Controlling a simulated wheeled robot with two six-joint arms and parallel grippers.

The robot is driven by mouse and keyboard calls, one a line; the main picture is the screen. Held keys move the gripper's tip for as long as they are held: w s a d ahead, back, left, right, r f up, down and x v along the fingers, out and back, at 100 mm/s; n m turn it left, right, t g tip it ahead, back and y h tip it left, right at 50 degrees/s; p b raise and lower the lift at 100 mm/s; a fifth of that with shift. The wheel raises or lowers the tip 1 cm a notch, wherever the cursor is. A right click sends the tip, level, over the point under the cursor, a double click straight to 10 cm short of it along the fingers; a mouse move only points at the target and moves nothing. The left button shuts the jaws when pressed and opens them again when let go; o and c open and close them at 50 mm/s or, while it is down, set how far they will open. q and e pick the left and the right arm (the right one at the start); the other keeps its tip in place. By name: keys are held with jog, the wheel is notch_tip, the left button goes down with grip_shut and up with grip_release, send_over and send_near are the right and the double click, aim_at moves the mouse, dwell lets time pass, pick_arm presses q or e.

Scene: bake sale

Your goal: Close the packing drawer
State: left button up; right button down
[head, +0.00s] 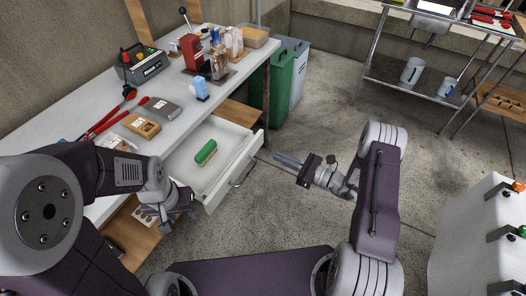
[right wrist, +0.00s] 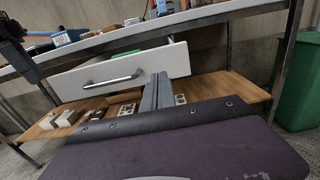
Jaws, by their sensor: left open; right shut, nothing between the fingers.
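The packing drawer (head: 238,176) is pulled out from under the white workbench. It is a white drawer with a metal bar handle (head: 243,173), and a green brush (head: 206,152) lies inside. In the right wrist view the drawer front (right wrist: 125,70) stands out ahead with its handle (right wrist: 113,80). My right gripper (head: 279,158) is shut and empty, to the right of the drawer front and apart from it in the head view. In its wrist view its fingers (right wrist: 158,92) overlap the lower right part of the drawer front. My left gripper (head: 180,212) is open near the drawer's near corner.
The workbench (head: 192,110) carries tools, boxes and bottles. A wooden lower shelf (right wrist: 225,84) runs under the drawer, with several small blocks on it. A green bin (head: 278,88) stands at the bench's far end. Concrete floor is clear to the right of the drawer.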

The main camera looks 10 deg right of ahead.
aim_at(255, 147)
pick_arm(q)
jog(key=shift+f+b, duration=0.35)
jog(key=shift+f, duration=0.1)
pick_arm(e)
jog(key=x, duration=0.7)
jog(key=shift+w+a, duration=0.15)
